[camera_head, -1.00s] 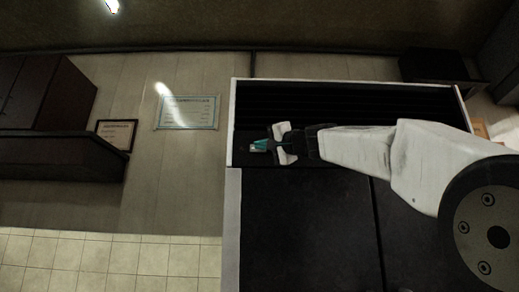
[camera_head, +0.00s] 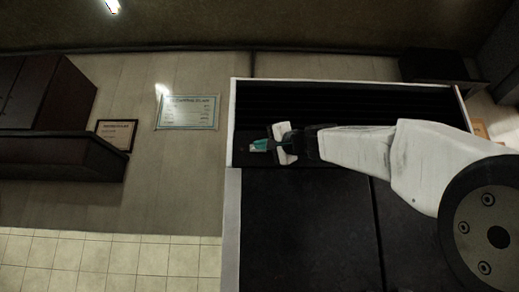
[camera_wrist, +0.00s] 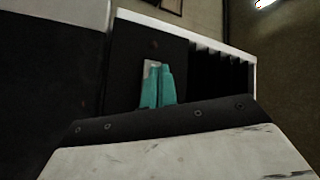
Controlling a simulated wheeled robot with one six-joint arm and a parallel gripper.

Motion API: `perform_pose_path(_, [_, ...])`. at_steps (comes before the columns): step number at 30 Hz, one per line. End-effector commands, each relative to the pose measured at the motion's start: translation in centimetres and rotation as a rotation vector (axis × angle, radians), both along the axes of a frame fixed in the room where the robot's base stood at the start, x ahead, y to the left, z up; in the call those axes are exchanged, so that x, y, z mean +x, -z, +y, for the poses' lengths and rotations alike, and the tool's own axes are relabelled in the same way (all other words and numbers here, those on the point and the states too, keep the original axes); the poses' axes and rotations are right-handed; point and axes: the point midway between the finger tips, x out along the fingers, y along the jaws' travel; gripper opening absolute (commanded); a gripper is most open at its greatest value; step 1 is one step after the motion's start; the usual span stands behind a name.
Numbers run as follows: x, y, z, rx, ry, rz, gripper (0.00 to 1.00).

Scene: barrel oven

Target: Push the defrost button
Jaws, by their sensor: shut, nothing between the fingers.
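My gripper (camera_head: 256,146), with teal fingertips, is shut and empty at the left end of the dark oven (camera_head: 300,230) with a white edge. In the wrist view the teal fingertips (camera_wrist: 161,72) are close together in front of the dark front panel (camera_wrist: 125,50). A small pale grey patch (camera_wrist: 150,68) shows beside the left fingertip; I cannot tell whether it is the defrost button. A tiny reddish dot (camera_wrist: 155,44) lies on the panel above the tips. No button label is readable, and the fingers may hide part of the panel. Contact cannot be told.
Dark horizontal slats (camera_head: 345,105) run along the oven's upper part, to the right of my gripper. Framed certificates (camera_head: 187,112) hang on the wall. A dark cabinet (camera_head: 45,95) is at the left. Free tiled floor (camera_head: 100,260) lies left of the oven.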

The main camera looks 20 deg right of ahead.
Motion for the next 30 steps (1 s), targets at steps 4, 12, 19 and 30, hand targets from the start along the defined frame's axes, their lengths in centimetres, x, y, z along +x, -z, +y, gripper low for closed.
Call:
perform_pose_path(4, [0.0, 0.0, 0.0, 0.0, 0.0, 0.0, 0.0])
perform_pose_path(12, [0.21, 0.0, -0.07, 0.0, 0.0, 0.0, 0.0])
perform_pose_path(19, [0.96, 0.03, -0.3, 0.0, 0.001, 0.001, 0.0])
perform_pose_path(30, [0.98, -0.01, -0.31, 0.0, 0.0, 0.0, 0.0])
